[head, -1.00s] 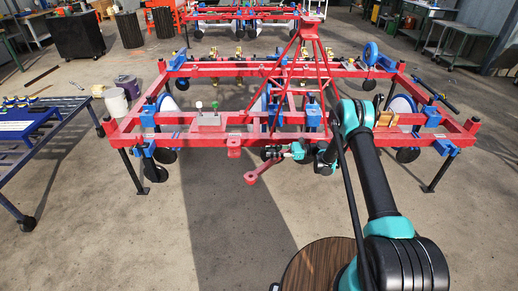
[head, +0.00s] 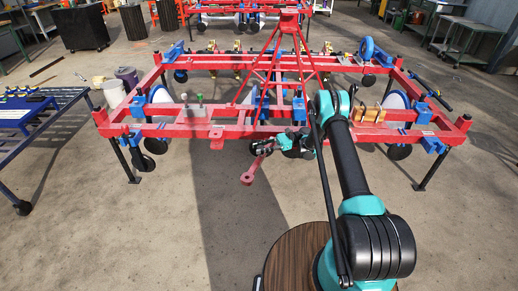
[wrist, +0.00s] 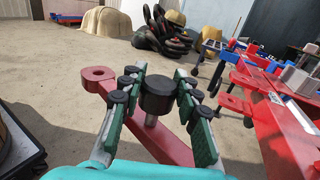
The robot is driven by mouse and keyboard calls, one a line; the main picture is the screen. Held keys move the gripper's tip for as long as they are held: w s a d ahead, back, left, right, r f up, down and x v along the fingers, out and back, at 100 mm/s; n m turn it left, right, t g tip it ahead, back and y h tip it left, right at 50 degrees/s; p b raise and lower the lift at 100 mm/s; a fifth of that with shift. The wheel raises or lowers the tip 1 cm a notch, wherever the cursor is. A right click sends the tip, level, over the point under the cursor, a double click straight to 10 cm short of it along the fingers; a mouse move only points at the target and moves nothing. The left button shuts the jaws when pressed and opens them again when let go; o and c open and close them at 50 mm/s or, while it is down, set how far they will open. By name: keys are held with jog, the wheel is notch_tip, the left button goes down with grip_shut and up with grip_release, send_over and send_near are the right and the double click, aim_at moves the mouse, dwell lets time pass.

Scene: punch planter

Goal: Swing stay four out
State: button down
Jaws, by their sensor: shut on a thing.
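A red stay, a flat bar with a ring at its free end (head: 247,178), sticks out from the near side of the red planter frame (head: 185,131), slanting toward me and to the left. No number on it is readable. In the wrist view its ring (wrist: 98,75) is at the left and the bar (wrist: 165,140) runs under my fingers. A black knob (wrist: 157,95) on a short grey pin stands up from the bar. My gripper (head: 264,149) is at the bar; its green-backed fingers (wrist: 158,84) are shut on the knob from both sides. The stay's inner end is hidden by my gripper.
A red lug (head: 216,141) sticks out of the frame left of the stay. A red tower (head: 288,22) stands on the frame. The floor (head: 160,230) in front of the frame is clear.

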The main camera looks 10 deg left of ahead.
jog(key=c, duration=1.1)
grip_release()
jog(key=shift+o, duration=0.2)
notch_tip(320, 180, up, 10)
